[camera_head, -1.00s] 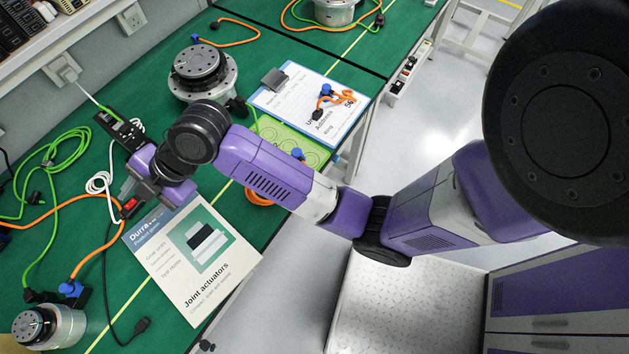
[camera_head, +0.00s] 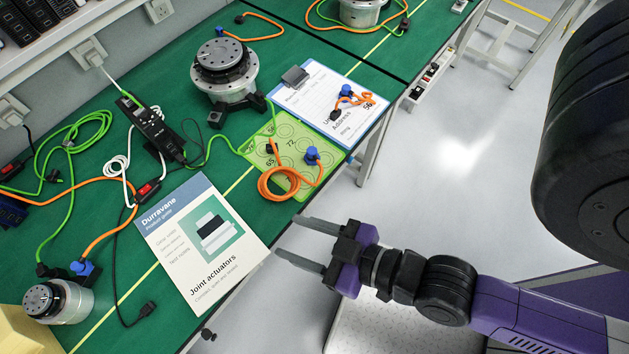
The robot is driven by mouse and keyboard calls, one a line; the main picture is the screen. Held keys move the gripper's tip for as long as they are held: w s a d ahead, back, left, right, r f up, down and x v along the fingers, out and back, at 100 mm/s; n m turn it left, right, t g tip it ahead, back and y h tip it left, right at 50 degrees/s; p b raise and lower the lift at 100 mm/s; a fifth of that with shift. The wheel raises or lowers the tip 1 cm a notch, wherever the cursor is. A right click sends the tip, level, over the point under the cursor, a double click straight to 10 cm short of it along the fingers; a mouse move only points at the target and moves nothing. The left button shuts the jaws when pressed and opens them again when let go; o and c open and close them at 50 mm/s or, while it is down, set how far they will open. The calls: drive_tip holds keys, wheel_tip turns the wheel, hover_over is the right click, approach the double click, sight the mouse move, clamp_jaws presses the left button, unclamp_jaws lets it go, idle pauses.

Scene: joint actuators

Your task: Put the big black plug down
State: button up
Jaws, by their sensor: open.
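My gripper (camera_head: 287,236) is open and empty. Its two grey fingers point left, just off the table's front edge, right of the product guide sheet. A dark, blocky plug shape (camera_head: 174,151) lies at the near end of the black power strip (camera_head: 147,122), with a thin black cable looping beside it. I cannot tell whether it is plugged in or only resting there. A smaller black connector (camera_head: 148,309) lies on the green mat at the end of another black cable. My gripper is apart from both.
The product guide (camera_head: 205,247) lies near the table edge. Behind are a large round actuator (camera_head: 225,75), a green card (camera_head: 262,150) with an orange cable coil, and a clipboard (camera_head: 318,78). A small actuator (camera_head: 68,303) stands at lower left. Green, white and orange cables cross the left side.

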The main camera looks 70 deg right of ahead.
drive_tip(key=s+d+r, duration=0.3)
drive_tip(key=s+r, duration=0.2)
drive_tip(key=shift+s+t, duration=0.35)
drive_tip(key=shift+t, duration=0.05)
